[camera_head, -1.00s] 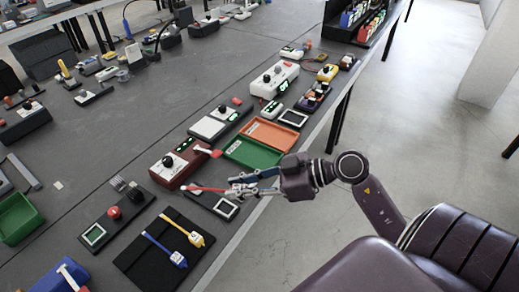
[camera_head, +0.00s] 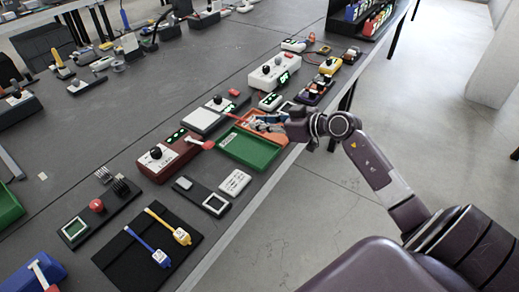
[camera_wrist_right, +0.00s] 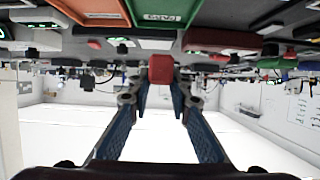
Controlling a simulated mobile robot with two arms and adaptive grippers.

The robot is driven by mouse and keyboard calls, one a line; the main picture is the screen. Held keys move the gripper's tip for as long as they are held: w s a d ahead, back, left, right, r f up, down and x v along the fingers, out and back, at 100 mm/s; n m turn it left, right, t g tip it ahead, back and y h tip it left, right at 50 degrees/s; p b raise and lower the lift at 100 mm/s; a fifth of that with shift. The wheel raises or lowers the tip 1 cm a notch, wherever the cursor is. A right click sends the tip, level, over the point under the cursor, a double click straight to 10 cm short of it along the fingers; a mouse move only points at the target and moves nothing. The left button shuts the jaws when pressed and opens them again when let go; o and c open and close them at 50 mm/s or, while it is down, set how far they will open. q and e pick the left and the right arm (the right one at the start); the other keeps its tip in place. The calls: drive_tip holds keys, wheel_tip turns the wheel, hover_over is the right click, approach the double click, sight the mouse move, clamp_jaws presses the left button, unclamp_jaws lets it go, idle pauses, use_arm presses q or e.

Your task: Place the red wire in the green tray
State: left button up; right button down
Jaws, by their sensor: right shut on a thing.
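The green tray (camera_head: 262,158) lies near the table's right edge in the head view, and its visible floor is empty. My right gripper (camera_head: 256,122) is just beyond it, over the orange tray. It is shut on the red wire, whose red end (camera_wrist_right: 161,69) shows between the fingertips in the wrist view. In the head view the wire is small and mostly unclear by the fingers. My left gripper is not in view.
The orange tray (camera_head: 285,143) adjoins the green one. A red meter box (camera_head: 163,163) with a red-and-white lead stands left of them. A black mat (camera_head: 115,265) holds a yellow wire (camera_head: 168,225) and a blue wire (camera_head: 147,246). A white meter (camera_head: 270,75) stands farther back.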

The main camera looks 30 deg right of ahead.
hover_over(261, 155)
wheel_tip(261, 155, down, 6)
drive_tip(key=shift+f+b, duration=0.1)
drive_tip(key=shift+b, duration=0.35)
wheel_tip(261, 155, down, 4)
drive_tip(key=shift+f+b, duration=0.15)
drive_tip(key=shift+b, duration=0.45)
drive_tip(key=shift+a, duration=0.1)
drive_tip(key=c, duration=1.8)
unclamp_jaws()
drive_tip(key=shift+f, duration=0.1)
drive_tip(key=shift+o, duration=0.2)
